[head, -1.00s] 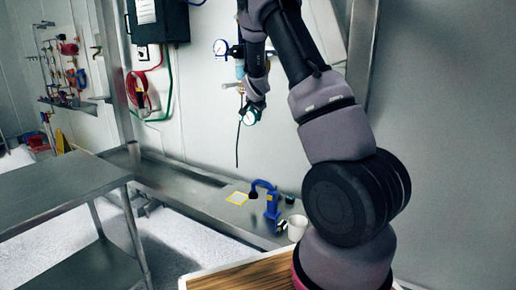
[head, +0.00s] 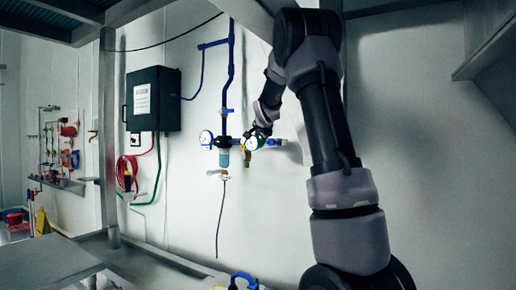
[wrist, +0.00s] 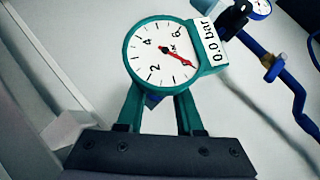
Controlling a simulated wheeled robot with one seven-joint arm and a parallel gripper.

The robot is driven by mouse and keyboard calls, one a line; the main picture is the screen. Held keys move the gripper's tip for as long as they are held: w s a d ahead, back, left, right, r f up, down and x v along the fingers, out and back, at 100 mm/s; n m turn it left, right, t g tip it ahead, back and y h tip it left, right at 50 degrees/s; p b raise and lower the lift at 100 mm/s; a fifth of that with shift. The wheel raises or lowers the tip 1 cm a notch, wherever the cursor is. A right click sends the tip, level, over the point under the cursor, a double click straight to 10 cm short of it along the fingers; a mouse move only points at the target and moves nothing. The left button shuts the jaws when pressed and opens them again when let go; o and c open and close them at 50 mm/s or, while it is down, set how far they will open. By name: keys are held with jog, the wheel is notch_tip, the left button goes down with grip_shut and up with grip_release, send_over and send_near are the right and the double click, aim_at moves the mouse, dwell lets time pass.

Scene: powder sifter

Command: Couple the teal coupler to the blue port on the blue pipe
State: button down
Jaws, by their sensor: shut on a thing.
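The teal coupler (head: 252,144) carries a round white gauge with a red needle and a "0.0 bar" label. A blue branch (head: 277,142) shows just right of the coupler. I cannot make out the blue port, or whether the coupler touches the pipe.
A black cable (head: 220,215) hangs below. A dark control box (head: 153,99) is on the wall further left. A shelf edge (head: 490,40) juts in at upper right.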

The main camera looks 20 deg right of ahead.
jog(key=w+d, duration=0.4)
jog(key=d, duration=0.1)
jog(key=shift+w+d, duration=0.25)
jog(key=shift+d, duration=0.15)
dwell(0.5)
jog(key=shift+w+d, duration=0.1)
jog(key=shift+d, duration=0.05)
dwell(0.5)
jog(key=shift+c, duration=2.4)
grip_release()
